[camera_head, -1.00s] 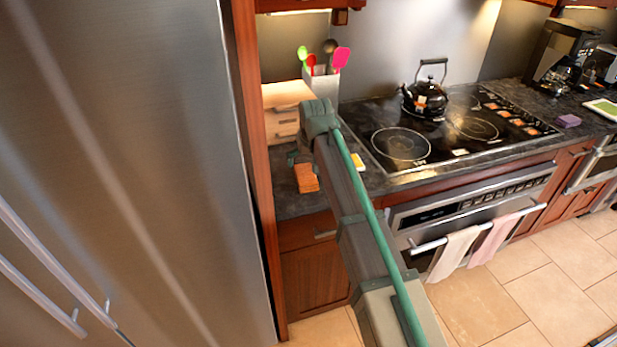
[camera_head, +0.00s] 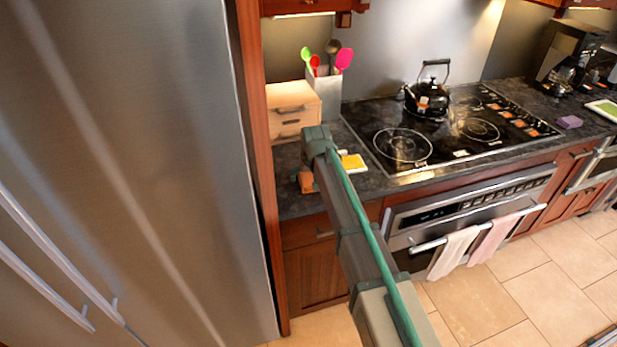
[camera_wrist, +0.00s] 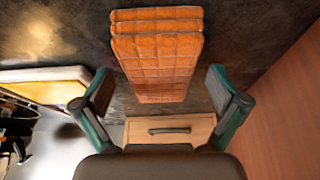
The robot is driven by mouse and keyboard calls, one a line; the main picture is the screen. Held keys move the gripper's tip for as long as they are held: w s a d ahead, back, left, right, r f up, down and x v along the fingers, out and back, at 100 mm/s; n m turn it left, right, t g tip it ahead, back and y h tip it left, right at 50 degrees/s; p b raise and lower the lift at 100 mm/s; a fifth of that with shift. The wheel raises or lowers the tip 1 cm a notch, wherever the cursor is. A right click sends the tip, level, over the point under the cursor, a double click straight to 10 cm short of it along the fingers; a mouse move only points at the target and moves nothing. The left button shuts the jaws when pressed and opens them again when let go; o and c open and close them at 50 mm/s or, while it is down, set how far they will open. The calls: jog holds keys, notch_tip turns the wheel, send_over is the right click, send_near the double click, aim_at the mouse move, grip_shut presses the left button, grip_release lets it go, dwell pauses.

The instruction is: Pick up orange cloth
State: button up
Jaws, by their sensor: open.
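The folded orange cloth (camera_wrist: 158,62) lies on the dark counter and fills the upper middle of the wrist view. In the head view only a small part of the orange cloth (camera_head: 306,181) shows, the rest hidden behind my arm. My gripper (camera_wrist: 161,88) is open, with one green finger on each side of the near part of the cloth in the picture. The fingers look apart from the cloth, and I cannot tell the exact height above the counter. In the head view the fingers are mostly hidden by my arm.
A small wooden drawer box (camera_head: 292,108) and a utensil holder (camera_head: 324,92) stand behind. A yellow-and-white item (camera_head: 352,162) lies right of the cloth. The stove (camera_head: 440,135) with a black kettle (camera_head: 428,98) is further right. A tall fridge (camera_head: 140,150) and wood panel (camera_head: 255,150) bound the left.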

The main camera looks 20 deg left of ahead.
jog(key=c, duration=1.1)
jog(key=shift+c, duration=0.2)
jog(key=shift+r, duration=0.4)
notch_tip(320, 180, up, 2)
jog(key=shift+b, duration=0.45)
jog(key=d+r+b, duration=0.4)
jog(key=d+r, duration=0.6)
jog(key=d, duration=0.4)
jog(key=shift+w+b, duration=0.3)
jog(key=shift+b, duration=0.1)
jog(key=shift+r, duration=0.1)
